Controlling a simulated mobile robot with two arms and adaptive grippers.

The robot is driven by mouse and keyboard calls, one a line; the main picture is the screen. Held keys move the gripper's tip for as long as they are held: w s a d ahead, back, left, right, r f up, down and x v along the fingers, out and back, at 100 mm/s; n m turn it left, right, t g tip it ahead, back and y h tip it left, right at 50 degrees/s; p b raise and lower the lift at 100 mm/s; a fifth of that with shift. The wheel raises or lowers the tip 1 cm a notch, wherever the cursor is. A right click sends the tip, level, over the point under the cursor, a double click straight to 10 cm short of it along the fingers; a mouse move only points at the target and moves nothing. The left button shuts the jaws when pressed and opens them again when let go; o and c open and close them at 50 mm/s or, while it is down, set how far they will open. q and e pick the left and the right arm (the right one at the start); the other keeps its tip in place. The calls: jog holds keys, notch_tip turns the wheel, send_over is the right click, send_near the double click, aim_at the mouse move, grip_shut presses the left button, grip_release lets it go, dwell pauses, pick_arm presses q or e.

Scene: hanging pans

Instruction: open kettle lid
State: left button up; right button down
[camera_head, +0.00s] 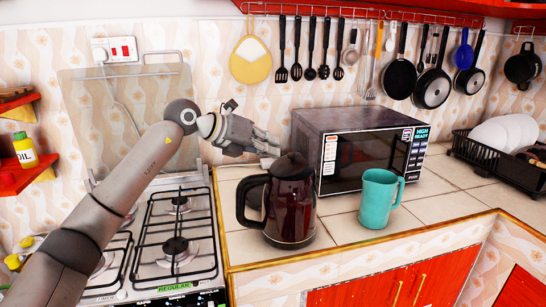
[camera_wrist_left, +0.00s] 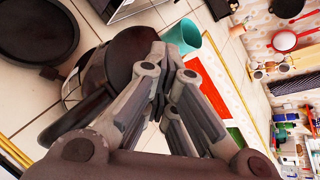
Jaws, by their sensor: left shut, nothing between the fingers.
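The kettle (camera_head: 290,210) stands upright on the tiled counter, with a dark reddish see-through body and a black handle at its left. Its black lid (camera_head: 292,166) sits on top and looks closed. My left gripper (camera_head: 274,148) is shut and empty, just above and behind the lid in the head view; it looks apart from it, though the gap is hard to judge. In the left wrist view the dark kettle (camera_wrist_left: 108,65) lies just beyond my fingers (camera_wrist_left: 165,75), which hide part of it. My right gripper is not in view.
A teal mug (camera_head: 377,200) stands right of the kettle, and a microwave (camera_head: 345,150) stands behind. A gas stove (camera_head: 175,240) is at the left. Pans and utensils hang from a rail (camera_head: 360,14). A dish rack (camera_head: 485,150) is at the far right. The counter's front strip is clear.

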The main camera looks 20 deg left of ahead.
pick_arm(q)
jog(key=shift+o, duration=1.1)
jog(key=shift+r, duration=0.1)
jog(key=shift+o, duration=1.1)
jog(key=shift+w+d, duration=0.2)
jog(key=shift+w, duration=0.15)
jog(key=shift+o, duration=1.4)
jog(key=shift+w+d+f, duration=0.1)
jog(key=shift+w+f, duration=0.05)
jog(key=shift+f, duration=0.1)
jog(key=shift+o, duration=0.2)
jog(key=shift+r, duration=0.1)
jog(key=shift+s, duration=0.2)
jog(key=shift+a+r, duration=0.1)
jog(key=shift+a, duration=0.15)
jog(key=v, duration=1.1)
jog(key=shift+s+a, duration=0.2)
jog(key=shift+s, duration=0.15)
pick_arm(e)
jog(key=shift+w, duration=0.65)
pick_arm(q)
jog(key=shift+r, duration=0.1)
